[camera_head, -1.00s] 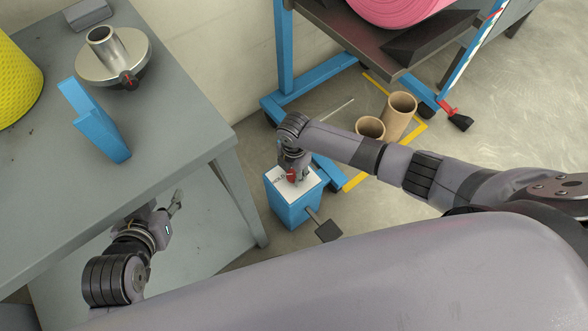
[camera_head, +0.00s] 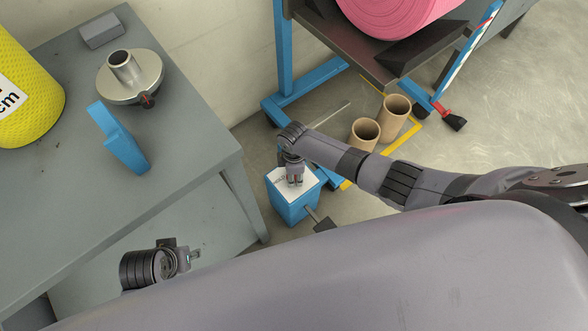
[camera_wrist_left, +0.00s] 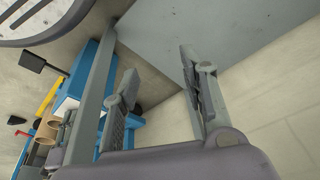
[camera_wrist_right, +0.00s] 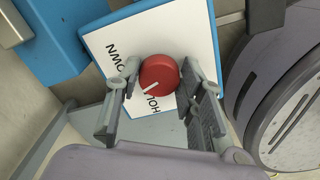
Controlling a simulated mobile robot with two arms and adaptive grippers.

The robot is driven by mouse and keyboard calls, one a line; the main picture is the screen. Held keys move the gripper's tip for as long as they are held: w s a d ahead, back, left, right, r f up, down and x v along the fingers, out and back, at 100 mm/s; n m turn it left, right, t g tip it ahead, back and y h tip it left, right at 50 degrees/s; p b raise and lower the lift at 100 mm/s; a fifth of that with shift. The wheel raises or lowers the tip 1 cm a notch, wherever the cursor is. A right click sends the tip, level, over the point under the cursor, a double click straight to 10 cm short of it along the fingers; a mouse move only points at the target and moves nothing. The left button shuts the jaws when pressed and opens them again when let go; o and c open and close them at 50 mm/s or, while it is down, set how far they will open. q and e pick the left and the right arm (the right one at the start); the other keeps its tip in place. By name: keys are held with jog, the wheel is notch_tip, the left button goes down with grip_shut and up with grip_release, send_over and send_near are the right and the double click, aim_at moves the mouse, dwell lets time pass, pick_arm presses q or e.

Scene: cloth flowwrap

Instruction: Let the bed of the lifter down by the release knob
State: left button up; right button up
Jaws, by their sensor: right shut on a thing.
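The red release knob (camera_wrist_right: 159,75) sits on a white plate (camera_wrist_right: 115,35) lettered DOWN and HOLD. Its white mark points toward HOLD. My right gripper (camera_head: 295,180) is shut on the knob from above, with one finger on each side. The plate tops a blue box (camera_head: 293,207) with a dark pedal (camera_head: 324,224). The lifter's dark bed (camera_head: 372,62) stands raised on a blue frame (camera_head: 306,85) and carries a pink roll (camera_head: 395,12). My left gripper (camera_head: 193,256) is empty near the grey table; its fingers stand apart in the left wrist view (camera_wrist_left: 160,68).
The grey table (camera_head: 190,185) at left holds a yellow roll (camera_head: 30,110), a metal flanged core holder (camera_head: 130,78), a blue bracket (camera_head: 125,150) and a grey block (camera_head: 101,30). Two cardboard tubes (camera_head: 394,118) (camera_head: 363,135) stand on the floor by yellow tape.

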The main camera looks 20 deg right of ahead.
jog(key=m+p, duration=0.2)
jog(key=m, duration=0.3)
jog(key=shift+s+a+m, duration=0.1)
jog(key=shift+s+m, duration=0.05)
jog(key=shift+m, duration=0.15)
pick_arm(q)
notch_tip(320, 180, down, 12)
jog(key=s+p, duration=0.1)
jog(key=s, duration=0.1)
jog(key=shift+s+a+g, duration=0.15)
jog(key=shift+s+g, duration=0.15)
jog(key=shift+s, duration=0.1)
pick_arm(e)
jog(key=shift+m, duration=0.9)
jog(key=o, duration=1.1)
jog(key=shift+o, duration=0.2)
notch_tip(320, 180, up, 12)
